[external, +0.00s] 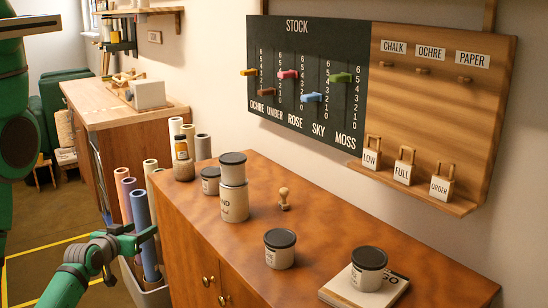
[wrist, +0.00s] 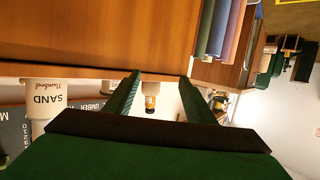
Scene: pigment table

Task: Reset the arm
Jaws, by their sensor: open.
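My green arm comes in from the lower left of the external view. My gripper (external: 128,254) is open and empty, to the left of the wooden cabinet's front and close to the rolled papers. In the wrist view my gripper (wrist: 160,86) shows two spread fingers with nothing held between them. That view is upside down, with the cabinet front (wrist: 85,28) across its top. A small amber jar (wrist: 150,101) shows between the fingers, farther off.
The cabinet top (external: 190,200) bears a SAND can (external: 234,202), several other jars, a stamp (external: 284,199) and a can on a book. Rolled papers (external: 141,215) stand in a bin (external: 155,296) beside the gripper. The stock board (external: 310,40) hangs on the wall.

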